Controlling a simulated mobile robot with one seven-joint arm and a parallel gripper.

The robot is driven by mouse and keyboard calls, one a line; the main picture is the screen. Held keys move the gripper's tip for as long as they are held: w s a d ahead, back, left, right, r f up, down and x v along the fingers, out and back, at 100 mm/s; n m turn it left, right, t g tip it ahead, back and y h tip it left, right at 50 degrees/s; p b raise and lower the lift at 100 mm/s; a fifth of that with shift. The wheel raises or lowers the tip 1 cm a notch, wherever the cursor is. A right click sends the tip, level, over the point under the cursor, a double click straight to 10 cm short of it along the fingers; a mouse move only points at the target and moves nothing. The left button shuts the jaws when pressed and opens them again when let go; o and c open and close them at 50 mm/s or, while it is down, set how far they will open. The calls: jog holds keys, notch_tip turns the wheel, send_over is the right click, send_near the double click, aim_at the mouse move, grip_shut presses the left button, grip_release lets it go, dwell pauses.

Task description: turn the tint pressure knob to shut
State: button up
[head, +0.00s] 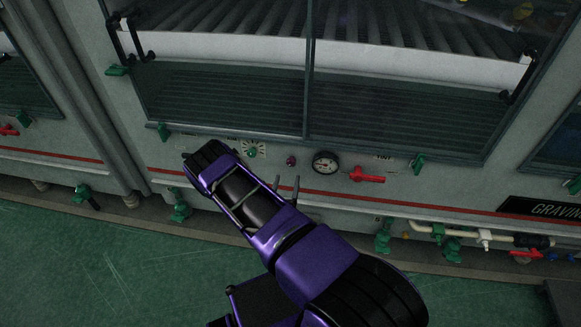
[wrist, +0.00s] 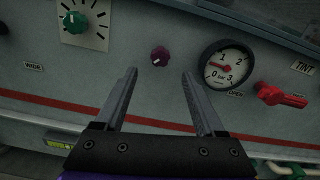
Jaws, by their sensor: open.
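A small dark purple-red knob (wrist: 160,57) sits on the grey machine panel; I take it for the tint pressure knob. It has a pale mark on its lower left face. In the head view the knob (head: 291,160) is just left of the round gauge. My gripper (wrist: 160,73) is open and empty, with a finger on either side below the knob in the picture; the knob shows beyond the fingertips, and I see no contact. In the head view my gripper (head: 286,181) is below the knob. The white bar gauge (wrist: 228,66) has a red mark at its left.
A red handle (wrist: 282,96) lies right of the gauge, near a TINT label (wrist: 303,68). A green knob on a marked dial (wrist: 75,20) is to the left. A window (head: 230,95) with black handles is above. Green valves and pipes (head: 430,230) run along the bottom.

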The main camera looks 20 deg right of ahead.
aim_at(291, 165)
jog(key=x, duration=0.7)
jog(key=shift+w+d+b, duration=0.15)
jog(key=shift+w+b, duration=0.1)
jog(key=shift+b, duration=0.15)
grip_shut()
